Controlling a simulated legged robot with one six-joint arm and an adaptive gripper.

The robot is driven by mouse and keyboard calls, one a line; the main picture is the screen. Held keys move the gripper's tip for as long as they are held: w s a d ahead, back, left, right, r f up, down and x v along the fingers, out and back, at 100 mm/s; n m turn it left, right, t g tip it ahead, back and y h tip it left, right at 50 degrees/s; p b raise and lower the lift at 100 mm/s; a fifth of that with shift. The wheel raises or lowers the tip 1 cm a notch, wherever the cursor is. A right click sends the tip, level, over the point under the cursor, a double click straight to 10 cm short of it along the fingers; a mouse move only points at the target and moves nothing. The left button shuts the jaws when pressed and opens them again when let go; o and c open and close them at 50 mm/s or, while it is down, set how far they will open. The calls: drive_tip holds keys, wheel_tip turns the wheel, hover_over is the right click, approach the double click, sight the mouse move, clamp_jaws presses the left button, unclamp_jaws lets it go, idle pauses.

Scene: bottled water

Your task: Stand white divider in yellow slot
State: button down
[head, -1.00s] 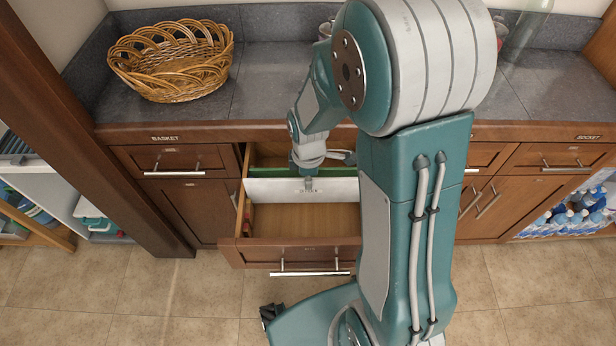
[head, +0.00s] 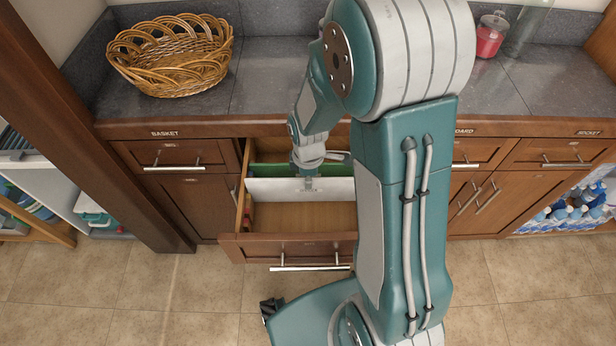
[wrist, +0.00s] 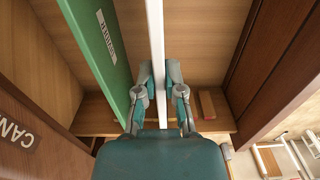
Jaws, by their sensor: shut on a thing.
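The white divider (head: 270,190) stands upright across the open drawer (head: 295,247), in front of a green divider (head: 268,171). My gripper (head: 308,184) is above the drawer, with its fingers at the white divider's upper edge. In the wrist view, my gripper (wrist: 160,98) is shut on the white divider (wrist: 156,50), which shows edge-on between the two fingers. The green divider (wrist: 105,60) stands to its left, apart from it.
A small reddish block (wrist: 207,103) sits at the drawer wall, right of the fingers. A wicker basket (head: 170,58) stands on the counter (head: 275,85). A red-filled jar (head: 491,35) is at the back right. The drawer's front compartment looks mostly empty.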

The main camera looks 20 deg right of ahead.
sight(308, 201)
drive_tip(key=shift+f, duration=1.6)
drive_tip(key=c, duration=0.7)
unclamp_jaws()
wheel_tip(308, 201, up, 12)
drive_tip(key=shift+f, duration=0.1)
drive_tip(key=s+r+m+t, duration=0.2)
drive_tip(key=s+r+m, duration=0.2)
drive_tip(key=r, duration=0.1)
drive_tip(key=s+r+m+t, duration=0.1)
drive_tip(key=s+r+m, duration=0.4)
drive_tip(key=r, duration=0.1)
drive_tip(key=s+r+m+t, duration=0.2)
drive_tip(key=s+r+m, duration=0.3)
drive_tip(key=r, duration=0.1)
drive_tip(key=shift+s+r+t, duration=0.1)
drive_tip(key=shift+r+t, duration=0.05)
drive_tip(key=shift+t, duration=0.15)
